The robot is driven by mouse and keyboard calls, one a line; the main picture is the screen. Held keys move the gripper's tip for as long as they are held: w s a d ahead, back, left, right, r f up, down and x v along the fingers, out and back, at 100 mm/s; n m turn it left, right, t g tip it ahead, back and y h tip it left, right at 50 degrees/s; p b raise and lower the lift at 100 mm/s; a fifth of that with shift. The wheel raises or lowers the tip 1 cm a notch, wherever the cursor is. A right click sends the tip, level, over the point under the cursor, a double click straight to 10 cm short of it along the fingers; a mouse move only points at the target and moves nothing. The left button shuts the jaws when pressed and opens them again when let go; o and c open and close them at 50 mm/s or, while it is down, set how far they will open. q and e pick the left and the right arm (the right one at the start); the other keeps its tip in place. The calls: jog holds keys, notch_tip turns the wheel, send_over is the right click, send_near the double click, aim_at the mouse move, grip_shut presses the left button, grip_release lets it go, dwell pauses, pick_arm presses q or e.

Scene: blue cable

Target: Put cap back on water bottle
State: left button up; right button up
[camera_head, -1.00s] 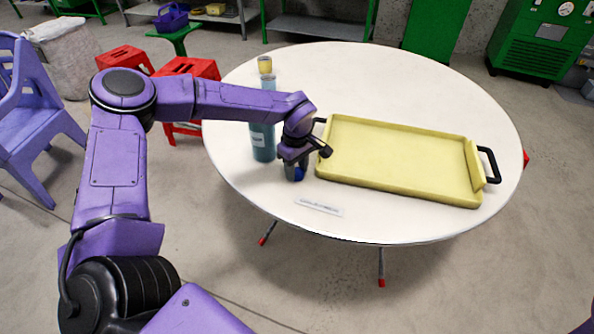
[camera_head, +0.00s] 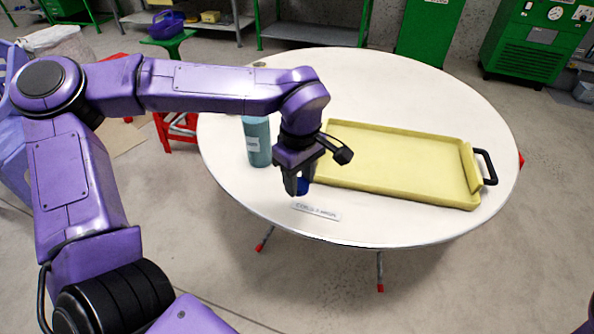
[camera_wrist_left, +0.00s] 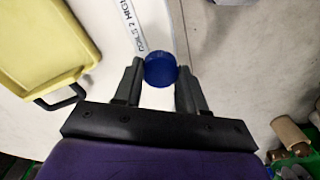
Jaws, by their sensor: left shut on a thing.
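The blue cap (camera_head: 303,187) is between the fingers of my left gripper (camera_head: 299,184), which is shut on it near the table's front-left edge. In the left wrist view the cap (camera_wrist_left: 161,69) sits between both fingertips and appears raised off the table. The teal water bottle (camera_head: 257,142) stands upright on the table, left of and behind the gripper. My left arm hides the bottle's top. My right gripper is not in view.
A yellow tray (camera_head: 400,168) with black handles lies right of my left gripper on the round white table (camera_head: 400,72). A white printed strip (camera_head: 316,211) lies near the front edge. Bare table remains behind the tray.

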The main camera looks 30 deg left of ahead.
pick_arm(q)
jog(key=shift+s+d+r, duration=0.1)
jog(key=shift+s+d, duration=0.05)
jog(key=shift+s, duration=0.05)
jog(key=w+d+f+m, duration=0.1)
jog(key=w+f+m, duration=0.1)
jog(key=m, duration=0.2)
jog(key=w+d+f+m, duration=0.1)
jog(key=w+f+m, duration=0.1)
jog(key=m, duration=0.3)
jog(key=w+d+f+m, duration=0.1)
jog(key=w+f+m, duration=0.1)
jog(key=m, duration=0.3)
jog(key=shift+w+f, duration=0.2)
jog(key=shift+f, duration=0.35)
jog(key=shift+w+d+f+m, duration=0.15)
jog(key=shift+f+m, duration=0.05)
jog(key=shift+m, duration=0.5)
